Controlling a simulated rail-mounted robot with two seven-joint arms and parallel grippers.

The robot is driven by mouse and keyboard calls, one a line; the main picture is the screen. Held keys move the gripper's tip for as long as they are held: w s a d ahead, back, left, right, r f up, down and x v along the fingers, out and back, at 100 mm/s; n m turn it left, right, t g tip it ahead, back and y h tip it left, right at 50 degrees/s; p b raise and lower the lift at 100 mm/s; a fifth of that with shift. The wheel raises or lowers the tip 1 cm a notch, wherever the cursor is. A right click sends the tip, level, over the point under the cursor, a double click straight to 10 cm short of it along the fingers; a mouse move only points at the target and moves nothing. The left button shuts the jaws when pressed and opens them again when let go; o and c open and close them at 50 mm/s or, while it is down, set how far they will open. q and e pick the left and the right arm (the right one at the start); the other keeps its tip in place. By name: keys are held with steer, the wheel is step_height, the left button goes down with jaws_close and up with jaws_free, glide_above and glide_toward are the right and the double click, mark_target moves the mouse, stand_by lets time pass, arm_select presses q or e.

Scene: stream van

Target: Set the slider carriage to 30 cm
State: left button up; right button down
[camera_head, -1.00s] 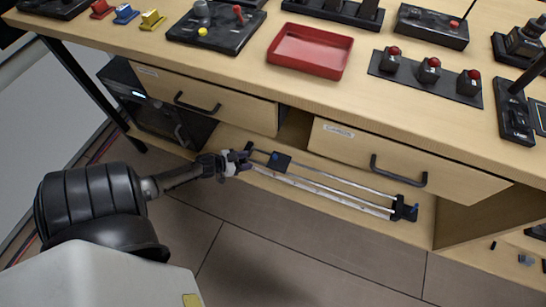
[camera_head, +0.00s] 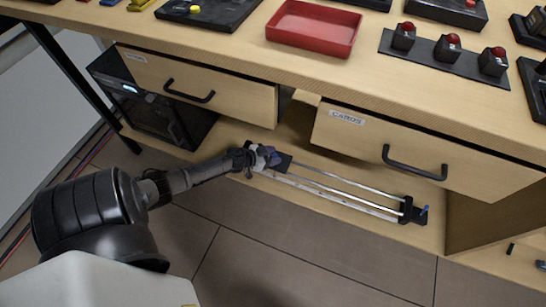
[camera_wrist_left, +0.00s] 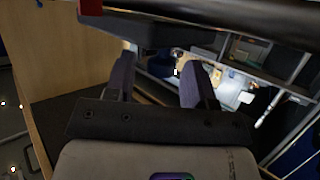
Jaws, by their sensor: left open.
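The slider lies on the low shelf under the drawers in the head view, with two metal rails (camera_head: 340,193) and a black end block (camera_head: 405,210) at the right. Its dark carriage (camera_head: 283,163) sits near the rails' left end, partly covered by my gripper. My left gripper (camera_head: 266,157) is open at the carriage's left side; I cannot tell if it touches. In the left wrist view its two purple-grey fingers (camera_wrist_left: 160,75) stand apart; I cannot clearly make out the carriage between them. The left end block is mostly hidden. I cannot read the scale. My right gripper is out of view.
The left drawer (camera_head: 200,88) and the right drawer (camera_head: 410,150), labelled "CARDS", hang above the shelf, with black handles. A red tray (camera_head: 314,28) and a red-button panel (camera_head: 446,50) stand on the tabletop. The floor (camera_head: 290,260) before the shelf is clear.

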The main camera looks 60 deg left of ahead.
arm_select(q)
steer(key=shift+c, duration=0.4)
jaws_close()
